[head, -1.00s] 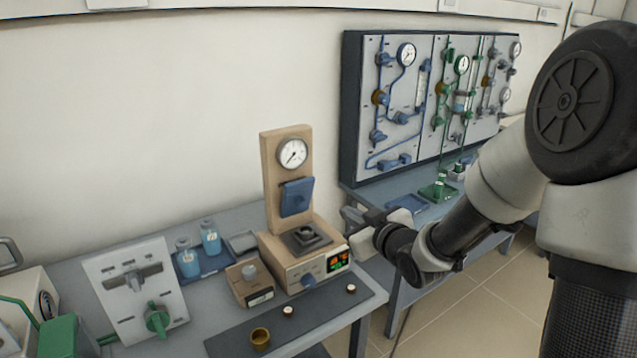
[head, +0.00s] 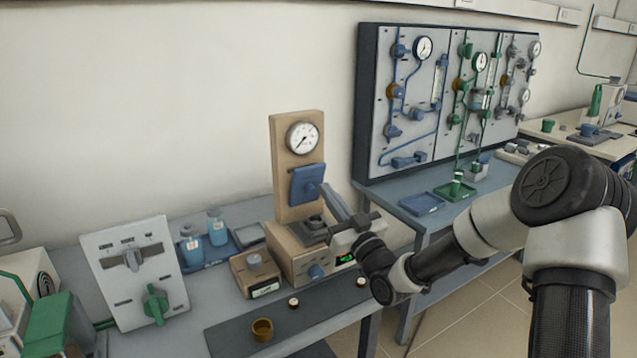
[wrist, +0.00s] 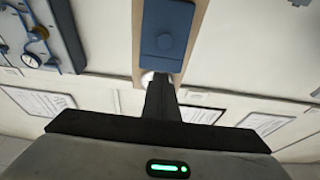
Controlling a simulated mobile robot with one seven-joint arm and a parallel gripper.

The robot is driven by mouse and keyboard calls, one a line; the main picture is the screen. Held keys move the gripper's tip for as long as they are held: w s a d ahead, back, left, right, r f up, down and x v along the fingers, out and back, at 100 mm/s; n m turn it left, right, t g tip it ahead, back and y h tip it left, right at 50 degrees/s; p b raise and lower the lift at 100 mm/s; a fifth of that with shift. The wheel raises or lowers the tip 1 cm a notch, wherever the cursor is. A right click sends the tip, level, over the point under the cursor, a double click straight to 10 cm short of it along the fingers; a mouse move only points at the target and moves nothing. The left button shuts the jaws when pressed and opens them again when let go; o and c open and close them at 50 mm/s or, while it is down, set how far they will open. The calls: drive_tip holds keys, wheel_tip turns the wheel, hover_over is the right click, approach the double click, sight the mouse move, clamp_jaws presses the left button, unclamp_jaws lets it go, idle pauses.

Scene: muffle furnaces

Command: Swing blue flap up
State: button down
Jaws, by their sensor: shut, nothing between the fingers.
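The blue flap (head: 307,184) hangs on the front of an upright tan column, below a round dial gauge (head: 302,138). My gripper (head: 328,190) is shut and empty. Its fingertips are right at the flap's lower right part in the head view. In the wrist view the shut fingers (wrist: 161,84) point toward the flap's edge. I cannot tell whether they touch it. The flap hangs about flat against the column.
A brass cup (head: 262,329) sits on the dark mat in front. A valve panel (head: 410,150) hangs behind, to the right.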

sight(312, 170)
drive_tip(key=x, duration=0.5)
drive_tip(key=shift+w, duration=0.1)
drive_tip(key=shift+w+a+r, duration=0.1)
drive_tip(key=shift+a+r, duration=0.05)
drive_tip(key=shift+r, duration=0.2)
drive_tip(key=shift+w+a+r+g, duration=0.15)
drive_tip(key=shift+w+r+g, duration=0.05)
drive_tip(key=shift+g, duration=0.1)
drive_tip(key=shift+w+a+f+b, duration=0.15)
drive_tip(key=shift+w+b, duration=0.05)
drive_tip(key=shift+b, duration=0.35)
drive_tip(key=shift+r, duration=0.25)
drive_tip(key=shift+f, duration=0.2)
